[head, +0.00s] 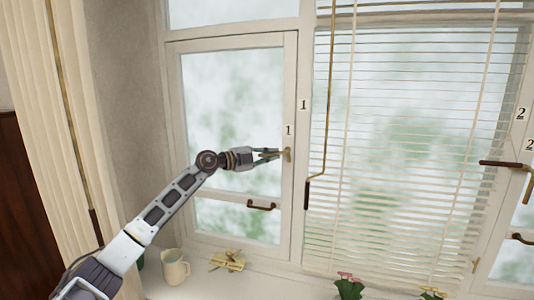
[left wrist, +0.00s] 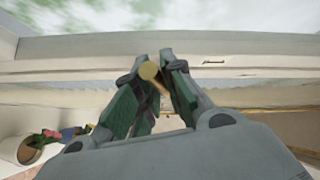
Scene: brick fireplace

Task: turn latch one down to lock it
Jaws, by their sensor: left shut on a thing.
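Latch one (head: 287,154) is a brass latch on the right stile of the left window, just below a label "1". Its handle appears to point left, between my fingers, which partly hide it. My left gripper (head: 268,154) reaches in from the left and is shut on the latch handle. In the left wrist view, the round brass end of the latch (left wrist: 149,70) sits between the fingertips of my left gripper (left wrist: 158,75). My right gripper is not in view.
A brown pull handle (head: 261,205) is on the lower rail. A hanging blind wand (head: 307,193) and blinds (head: 400,150) are to the right. A cream jug (head: 175,267), a yellow item (head: 228,261) and flowers (head: 348,287) stand on the sill. Another latch (head: 500,164) is far right.

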